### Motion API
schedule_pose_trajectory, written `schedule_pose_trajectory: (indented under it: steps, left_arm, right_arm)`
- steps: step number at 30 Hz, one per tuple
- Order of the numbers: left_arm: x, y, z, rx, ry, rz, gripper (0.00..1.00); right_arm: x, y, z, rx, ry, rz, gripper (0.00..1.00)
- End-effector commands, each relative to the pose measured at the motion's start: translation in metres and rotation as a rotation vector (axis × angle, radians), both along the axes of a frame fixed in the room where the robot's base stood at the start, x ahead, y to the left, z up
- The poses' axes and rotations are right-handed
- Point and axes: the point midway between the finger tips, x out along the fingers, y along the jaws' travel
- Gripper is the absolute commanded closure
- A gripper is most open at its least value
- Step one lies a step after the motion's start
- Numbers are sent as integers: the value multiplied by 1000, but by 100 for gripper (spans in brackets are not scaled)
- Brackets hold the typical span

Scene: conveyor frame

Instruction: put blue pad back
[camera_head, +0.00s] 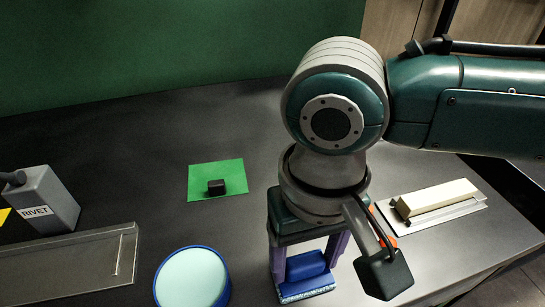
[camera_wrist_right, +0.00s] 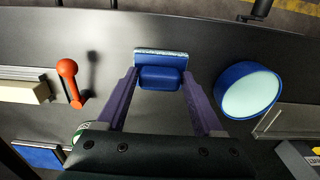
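The blue pad (camera_head: 306,268) is a blue block with a pale speckled edge, at the bottom middle of the head view. It shows at the top middle of the right wrist view (camera_wrist_right: 162,75). My right gripper (camera_head: 308,262) points down, with its purple fingers on the two sides of the pad's blue block. In the right wrist view both fingertips of the gripper (camera_wrist_right: 161,76) lie against the block's ends. I cannot tell whether the pad touches the table. My left gripper is out of view.
A blue round tub with a pale top (camera_head: 192,278) stands left of the pad. A green mat (camera_head: 230,176) holds a small black block (camera_head: 216,187). A grey RIVET box (camera_head: 48,198) and a metal tray (camera_head: 68,265) are left. A cream bar (camera_head: 437,198) and a red-knobbed lever (camera_wrist_right: 68,70) are near my right arm.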

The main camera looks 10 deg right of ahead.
Motion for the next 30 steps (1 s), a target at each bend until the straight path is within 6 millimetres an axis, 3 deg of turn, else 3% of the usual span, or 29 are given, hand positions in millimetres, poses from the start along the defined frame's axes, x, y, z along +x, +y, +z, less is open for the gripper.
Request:
schedule_pose_trajectory:
  steps: [6,15,30]
  left_arm:
    - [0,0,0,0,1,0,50]
    - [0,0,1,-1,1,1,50]
    - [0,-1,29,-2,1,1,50]
  right_arm:
    - [0,0,0,-1,0,0,8]
    - [0,0,6,-1,-1,1,8]
    - [0,0,106,1,-2,0,8]
